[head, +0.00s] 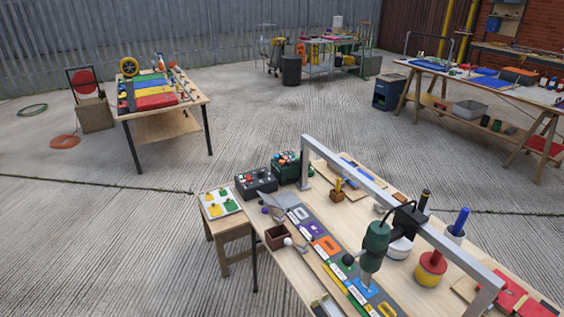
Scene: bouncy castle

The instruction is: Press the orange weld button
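No button can be picked out for certain as the orange weld button at this size. A dark control box (257,182) with small coloured knobs or buttons stands at the back left end of the near workbench (290,262). A coloured strip (318,238) on the bench carries several labelled panels, one of them orange (328,245). A green cylindrical machine head (375,243) hangs from a grey metal gantry (350,178) and hides part of the bench. Neither of my grippers is in view.
A small stool (238,232) with a coloured board stands left of the bench. A green crate (288,170) is behind the control box. Red-yellow and white containers stand right of the machine. Other tables (188,100) stand farther back, with open concrete floor between.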

